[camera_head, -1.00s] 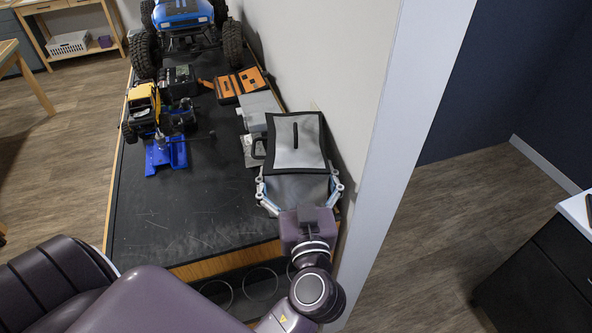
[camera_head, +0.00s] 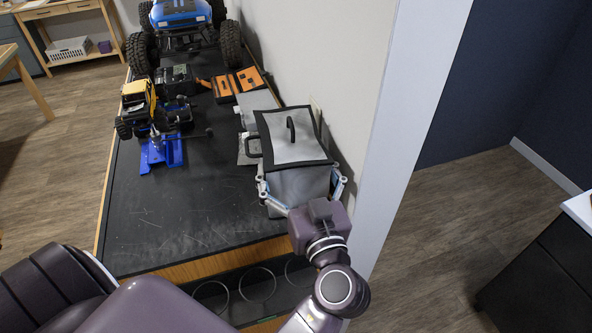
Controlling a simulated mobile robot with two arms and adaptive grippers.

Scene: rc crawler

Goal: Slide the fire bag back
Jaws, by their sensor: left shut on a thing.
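The fire bag (camera_head: 291,137) is a grey box-shaped bag with a black-edged lid and a dark top handle. It stands upright near the right edge of the black-topped bench, beside the wall. My left gripper (camera_head: 302,188) has its fingers around the near part of the bag, one on each side, and is shut on it. The gripper's purple body is just in front of the bag at the bench's near edge. The bag's underside and far side are hidden. My right gripper is not in view.
The black bench top (camera_head: 185,220) is clear to the left of the bag. Behind the bag lie grey items and orange-and-black cases (camera_head: 238,84). A small yellow crawler (camera_head: 139,97) sits on a blue stand (camera_head: 160,156); a blue truck (camera_head: 181,14) stands farther back.

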